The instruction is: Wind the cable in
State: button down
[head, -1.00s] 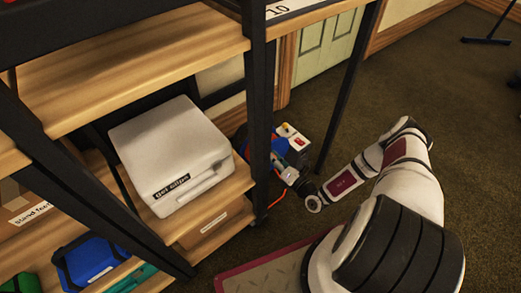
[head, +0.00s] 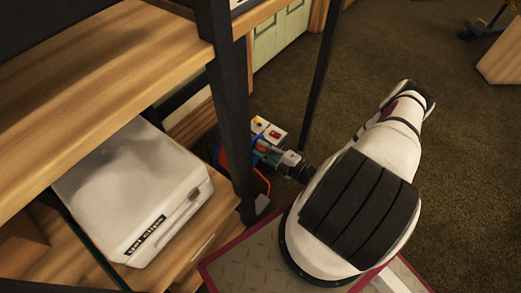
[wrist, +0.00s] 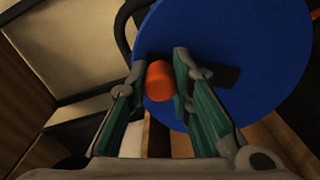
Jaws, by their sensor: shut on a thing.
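The cable reel shows in the wrist view as a large blue disc (wrist: 258,60) with a dark crank bar behind an orange knob (wrist: 158,82). My gripper (wrist: 160,84) is shut on the orange knob, one finger on each side. In the head view the reel (head: 222,148) is small and partly hidden behind the shelf post. My gripper (head: 268,155) reaches it from the right. An orange cable (head: 264,182) curves beside the post near the floor. The reel's far side and most of the cable are hidden.
A wooden shelf unit (head: 110,75) with a black post (head: 228,110) stands close on the left of my gripper. A white case (head: 135,190) sits on a lower shelf. Open carpet (head: 450,130) lies to the right.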

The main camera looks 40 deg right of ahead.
jog(key=shift+w+d+f+m+b, duration=0.15)
jog(key=shift+d+f+m+b, duration=0.3)
jog(key=shift+m, duration=0.8)
jog(key=shift+w+d+f+m+b, duration=0.2)
jog(key=shift+d+f+m, duration=0.45)
jog(key=shift+m, duration=0.6)
jog(key=c, duration=1.4)
grip_release()
jog(key=shift+v, duration=3.8)
